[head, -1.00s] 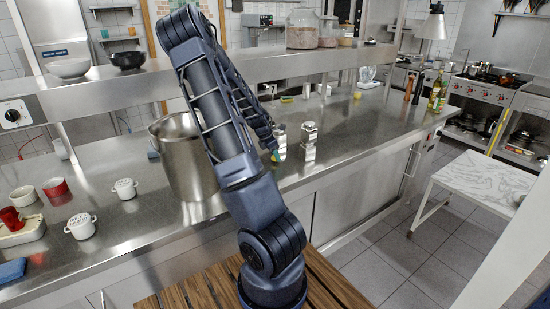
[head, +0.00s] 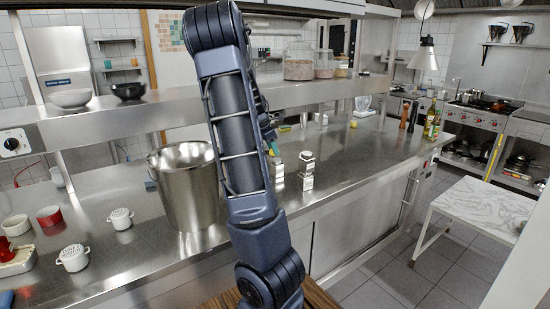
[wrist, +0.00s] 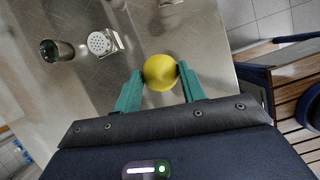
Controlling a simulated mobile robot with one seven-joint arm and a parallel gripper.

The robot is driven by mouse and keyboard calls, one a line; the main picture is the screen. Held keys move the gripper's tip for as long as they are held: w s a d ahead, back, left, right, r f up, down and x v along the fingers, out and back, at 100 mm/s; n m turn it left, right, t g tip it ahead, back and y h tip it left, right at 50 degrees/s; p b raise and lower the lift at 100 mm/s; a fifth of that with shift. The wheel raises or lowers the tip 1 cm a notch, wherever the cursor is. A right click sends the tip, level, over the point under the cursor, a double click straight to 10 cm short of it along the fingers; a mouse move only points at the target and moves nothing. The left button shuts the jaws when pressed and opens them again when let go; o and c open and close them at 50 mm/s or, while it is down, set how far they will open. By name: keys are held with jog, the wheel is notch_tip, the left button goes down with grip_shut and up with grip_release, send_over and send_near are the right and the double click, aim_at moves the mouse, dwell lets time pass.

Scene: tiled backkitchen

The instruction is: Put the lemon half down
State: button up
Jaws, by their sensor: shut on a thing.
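The yellow lemon half (wrist: 160,72) sits between the two teal fingertips of my gripper (wrist: 160,75) in the wrist view. My gripper is shut on it, with its rounded yellow side showing. The steel counter (wrist: 205,50) lies beneath, and the gap between lemon and counter is hard to judge. In the head view my arm hides the lemon half and most of the gripper; only a little teal shows beside the arm.
A metal cup (wrist: 57,50) and a shaker with a perforated top (wrist: 103,43) stand near the gripper. A big steel pot (head: 185,190) is left of my arm. A square metal shaker (head: 306,170) stands to the right. The counter's right stretch (head: 365,150) is mostly clear.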

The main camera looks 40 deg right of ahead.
jog(key=shift+w+d+r, duration=0.1)
jog(key=shift+d+r, duration=0.2)
jog(key=shift+r, duration=0.1)
jog(key=w+d, duration=0.2)
jog(key=d, duration=0.8)
jog(key=n, duration=0.2)
send_over(347, 173)
jog(key=a, duration=0.2)
jog(key=shift+t, duration=0.4)
jog(key=f, duration=1.9)
jog(key=shift+s+d+f, duration=0.15)
jog(key=shift+d+f, duration=0.1)
jog(key=shift+f, duration=0.15)
jog(key=shift+f, duration=0.15)
jog(key=o, duration=1)
jog(key=shift+c, duration=0.2)
